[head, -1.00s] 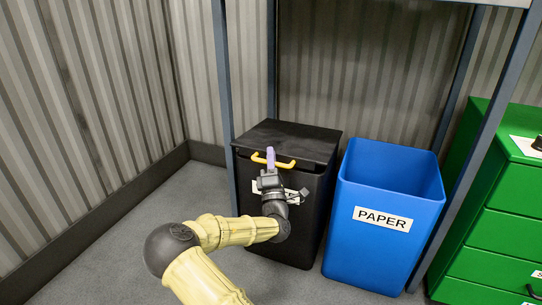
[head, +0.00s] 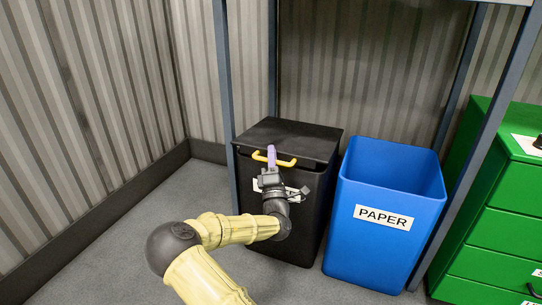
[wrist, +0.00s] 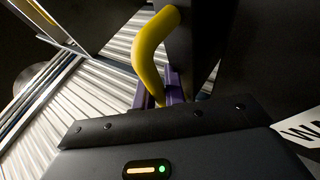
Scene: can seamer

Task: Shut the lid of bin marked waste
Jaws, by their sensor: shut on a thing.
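The waste bin (head: 306,210) is black, with a white label on its front mostly hidden behind my gripper. In the wrist view the label (wrist: 300,130) shows the letters "WA". Its black lid (head: 288,138) lies low over the bin's top, nearly level; I cannot tell if it is fully seated. A yellow handle (head: 287,163) sits on the lid's front edge, and it also shows in the wrist view (wrist: 150,48). My gripper (head: 271,157) has purple fingers and is shut on this handle. The fingers show in the wrist view (wrist: 165,90), partly behind the handle.
An open blue bin marked PAPER (head: 382,255) stands close on the right. Green drawers (head: 497,215) are farther right. Blue-grey frame posts (head: 224,80) rise beside and behind the bins. Grey floor (head: 120,245) is free at the left, up to the corrugated wall.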

